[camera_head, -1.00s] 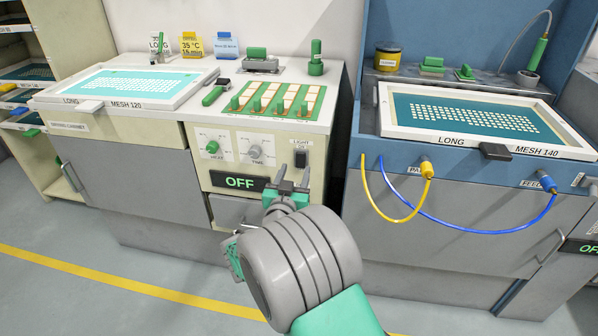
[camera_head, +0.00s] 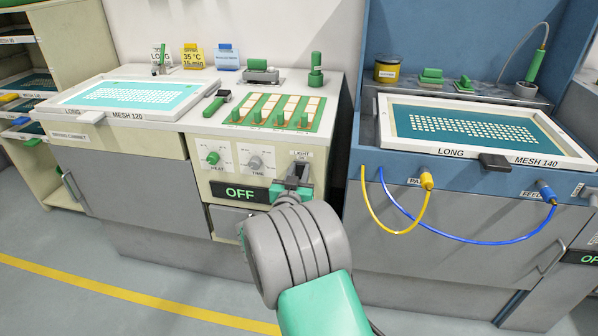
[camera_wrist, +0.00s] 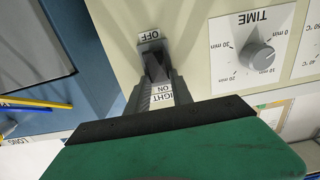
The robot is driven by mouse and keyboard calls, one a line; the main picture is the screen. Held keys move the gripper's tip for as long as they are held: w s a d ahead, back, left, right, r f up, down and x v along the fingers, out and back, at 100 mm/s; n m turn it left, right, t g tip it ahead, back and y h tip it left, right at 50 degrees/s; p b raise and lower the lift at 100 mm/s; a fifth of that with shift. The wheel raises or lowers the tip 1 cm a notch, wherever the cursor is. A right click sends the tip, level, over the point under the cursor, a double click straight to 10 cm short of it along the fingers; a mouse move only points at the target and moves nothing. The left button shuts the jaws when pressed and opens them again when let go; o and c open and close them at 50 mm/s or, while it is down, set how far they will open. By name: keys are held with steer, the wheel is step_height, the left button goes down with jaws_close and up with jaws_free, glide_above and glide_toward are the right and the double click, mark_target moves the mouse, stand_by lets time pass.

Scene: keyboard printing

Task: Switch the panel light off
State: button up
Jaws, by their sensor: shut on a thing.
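The light switch is on the right side of the cream control panel (camera_head: 228,160), under a LIGHT ON label (camera_head: 301,155). My gripper (camera_head: 298,173) is at the switch, its fingers shut on it and hiding most of it in the head view. In the wrist view, which is upside down, the dark fingers (camera_wrist: 154,68) close around the switch between the ON label (camera_wrist: 163,89) and the OFF label (camera_wrist: 150,37). The switch's tilt is too hidden to tell. The black display (camera_head: 240,193) beside my gripper reads OFF in green.
The HEAT knob (camera_head: 213,158) and TIME knob (camera_head: 255,162) sit left of the switch. A blue bench (camera_head: 365,165) stands close on the right, with yellow (camera_head: 378,213) and blue (camera_head: 480,238) hoses hanging in front. A green rack (camera_head: 262,100) lies above the panel.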

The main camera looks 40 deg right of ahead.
jaws_close()
steer(key=shift+f, duration=0.1)
steer(key=f+b, duration=0.1)
steer(key=b, duration=0.4)
steer(key=shift+f+t+h+b, duration=0.15)
steer(key=shift+t+h+b, duration=0.15)
steer(key=shift+h+b, duration=0.1)
steer(key=h+b, duration=0.1)
steer(key=b, duration=0.4)
steer(key=t+b, duration=0.1)
steer(key=b, duration=0.3)
steer(key=shift+s+a+f+t+h+b, duration=0.1)
steer(key=shift+a+f+t+h+b, duration=0.1)
steer(key=shift+t+h+b, duration=0.15)
steer(key=shift+r+h+b, duration=0.15)
steer(key=shift+h+b, duration=0.2)
steer(key=shift+b, duration=0.9)
steer(key=shift+r, duration=0.35)
